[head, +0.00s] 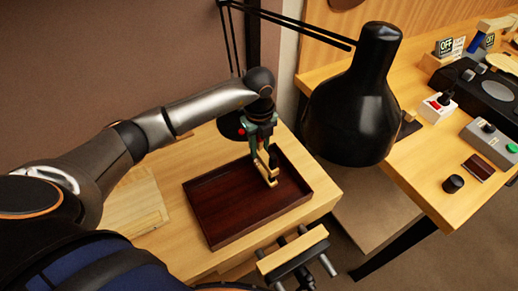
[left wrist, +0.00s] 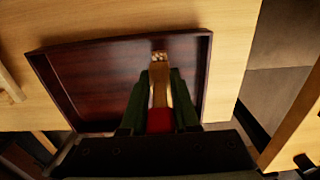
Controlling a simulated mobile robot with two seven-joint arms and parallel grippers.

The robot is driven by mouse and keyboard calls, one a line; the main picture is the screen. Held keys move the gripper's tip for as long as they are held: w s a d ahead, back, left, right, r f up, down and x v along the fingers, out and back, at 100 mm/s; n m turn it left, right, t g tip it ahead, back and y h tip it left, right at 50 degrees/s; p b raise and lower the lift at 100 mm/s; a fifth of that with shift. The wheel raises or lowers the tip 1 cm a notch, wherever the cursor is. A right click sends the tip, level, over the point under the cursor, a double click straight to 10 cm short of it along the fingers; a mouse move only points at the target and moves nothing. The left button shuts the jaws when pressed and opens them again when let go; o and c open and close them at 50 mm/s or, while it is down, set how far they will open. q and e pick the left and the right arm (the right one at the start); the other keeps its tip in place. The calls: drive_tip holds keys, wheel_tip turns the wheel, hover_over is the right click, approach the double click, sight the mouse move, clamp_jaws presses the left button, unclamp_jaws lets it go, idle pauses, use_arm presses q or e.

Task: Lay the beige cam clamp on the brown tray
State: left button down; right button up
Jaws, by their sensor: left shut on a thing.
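The brown tray (head: 235,205) lies on the wooden bench, and it also shows in the left wrist view (left wrist: 95,75). My left gripper (head: 262,143) points down over the tray's right part. It is shut on the beige cam clamp (head: 264,168). In the left wrist view the clamp (left wrist: 159,72) sticks out from between the dark green fingers (left wrist: 158,100), with a red part at the fingers. The clamp's far end is over the tray's floor near one wall; I cannot tell whether it touches. My right gripper is in neither view.
A black lamp shade (head: 350,110) hangs just right of the tray. A wooden vise (head: 293,252) juts from the bench front. A second bench (head: 425,165) on the right holds a black knob, a grey button box and other devices.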

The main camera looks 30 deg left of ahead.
use_arm(q)
drive_tip(key=shift+f, duration=0.8)
drive_tip(key=shift+f, duration=0.1)
drive_tip(key=c, duration=0.7)
unclamp_jaws()
drive_tip(key=shift+o, duration=0.2)
wheel_tip(320, 180, up, 12)
drive_tip(key=shift+r+b, duration=0.15)
drive_tip(key=shift+b, duration=0.45)
drive_tip(key=shift+s, duration=0.1)
